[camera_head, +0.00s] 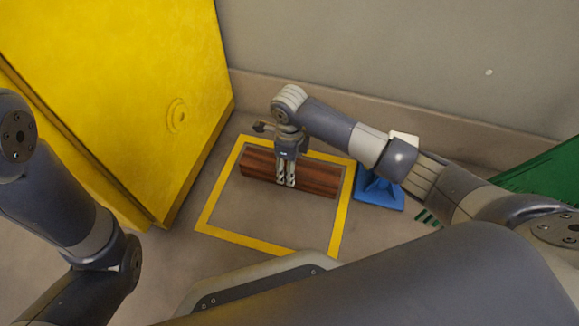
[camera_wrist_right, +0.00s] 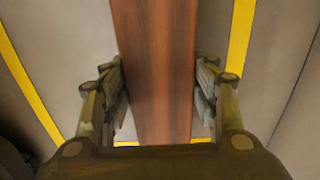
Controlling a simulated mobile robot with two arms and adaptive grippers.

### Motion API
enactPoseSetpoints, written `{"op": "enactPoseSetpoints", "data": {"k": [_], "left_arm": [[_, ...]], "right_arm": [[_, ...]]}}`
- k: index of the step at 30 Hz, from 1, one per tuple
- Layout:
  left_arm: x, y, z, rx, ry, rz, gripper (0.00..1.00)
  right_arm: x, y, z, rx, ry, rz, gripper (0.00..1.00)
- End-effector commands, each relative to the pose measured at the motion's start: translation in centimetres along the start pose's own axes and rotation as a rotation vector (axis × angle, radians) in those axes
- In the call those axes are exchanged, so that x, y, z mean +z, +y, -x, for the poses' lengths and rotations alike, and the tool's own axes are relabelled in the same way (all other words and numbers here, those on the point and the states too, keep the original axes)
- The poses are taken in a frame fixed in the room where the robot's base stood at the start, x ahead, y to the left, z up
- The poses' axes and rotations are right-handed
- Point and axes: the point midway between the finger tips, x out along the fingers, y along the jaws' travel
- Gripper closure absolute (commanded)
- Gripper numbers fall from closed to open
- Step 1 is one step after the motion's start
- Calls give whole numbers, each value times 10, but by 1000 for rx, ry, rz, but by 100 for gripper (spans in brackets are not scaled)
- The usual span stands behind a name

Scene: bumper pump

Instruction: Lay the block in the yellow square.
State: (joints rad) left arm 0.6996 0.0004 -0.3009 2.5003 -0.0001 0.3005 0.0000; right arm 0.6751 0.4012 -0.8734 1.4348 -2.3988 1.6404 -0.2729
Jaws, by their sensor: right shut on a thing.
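The block (camera_head: 318,180) is a long brown wooden bar. In the head view it lies level within the far part of the yellow square (camera_head: 246,240), which is a taped outline on the floor. I cannot tell whether the block touches the floor. My right gripper (camera_head: 286,183) is over the middle of the block and shut on it. In the right wrist view the block (camera_wrist_right: 155,60) runs between the two fingers (camera_wrist_right: 160,95), with yellow lines (camera_wrist_right: 240,45) on both sides. My left arm shows at the left, but its gripper is out of view.
A big yellow cabinet-like body (camera_head: 130,80) stands to the left of the square. A blue object (camera_head: 380,195) stands just right of it, and a green thing (camera_head: 545,170) is at the far right. A grey wall (camera_head: 400,50) closes the back. The near part of the square is bare.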

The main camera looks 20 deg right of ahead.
Motion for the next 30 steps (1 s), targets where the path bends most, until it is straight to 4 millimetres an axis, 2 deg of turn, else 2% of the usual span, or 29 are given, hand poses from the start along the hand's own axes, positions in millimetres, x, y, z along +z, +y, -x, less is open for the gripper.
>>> {"op": "enactPoseSetpoints", "data": {"k": [5,6,8,20,26,30], "left_arm": [[0,0,1,0,0,0,60],[0,0,1,0,0,0,60],[0,0,0,0,0,0,60],[0,0,-1,0,0,-1,60],[6,-3,-16,0,-1,-1,60],[12,-7,-32,0,0,-1,60]], "right_arm": [[1,-1,-1,-2,-3,0,100],[0,0,-2,-1,-1,0,41],[0,0,-2,-1,-1,0,27],[0,0,0,0,0,0,25],[0,-1,20,-3,0,0,25],[0,-1,42,-2,-1,0,25]]}}
